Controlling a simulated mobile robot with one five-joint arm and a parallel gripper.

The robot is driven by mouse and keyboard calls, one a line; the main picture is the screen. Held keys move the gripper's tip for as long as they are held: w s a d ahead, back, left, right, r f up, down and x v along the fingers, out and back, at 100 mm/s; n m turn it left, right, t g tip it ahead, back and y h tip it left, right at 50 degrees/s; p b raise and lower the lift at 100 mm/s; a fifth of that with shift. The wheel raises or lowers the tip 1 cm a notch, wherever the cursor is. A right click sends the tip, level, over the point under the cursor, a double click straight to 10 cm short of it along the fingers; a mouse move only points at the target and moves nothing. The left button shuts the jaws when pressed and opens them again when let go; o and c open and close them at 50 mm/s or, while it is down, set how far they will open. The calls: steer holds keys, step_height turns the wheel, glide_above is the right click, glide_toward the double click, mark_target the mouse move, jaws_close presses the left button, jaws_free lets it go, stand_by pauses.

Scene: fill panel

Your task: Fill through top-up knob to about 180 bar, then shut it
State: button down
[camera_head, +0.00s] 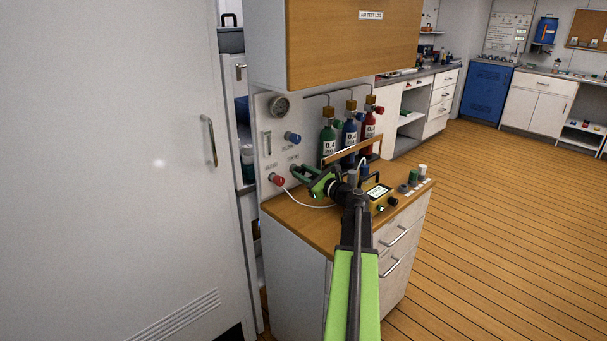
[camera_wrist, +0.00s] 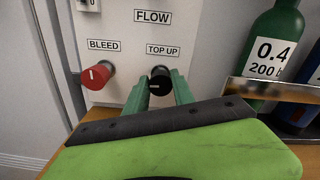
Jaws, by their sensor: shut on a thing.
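The black top-up knob (camera_wrist: 160,83) sits under the TOP UP label on the pale panel (camera_wrist: 118,30) in the wrist view. My gripper (camera_head: 296,169) reaches to the panel in the head view. Its two green fingers stand on either side of the knob and are shut on it in the wrist view. The red bleed knob (camera_wrist: 96,76) is to the left, and it also shows in the head view (camera_head: 277,180). The round gauge (camera_head: 279,106) is at the panel's top; its reading is too small to tell.
A blue knob (camera_head: 292,137) is above my gripper. Green (camera_head: 328,139), blue (camera_head: 349,134) and red (camera_head: 369,124) cylinders stand behind a rail at the right. A white hose (camera_head: 308,203) and a device with a lit display (camera_head: 379,191) are on the wooden counter.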

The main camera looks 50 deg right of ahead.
steer(key=shift+n, duration=0.9)
steer(key=c, duration=1.1)
jaws_free()
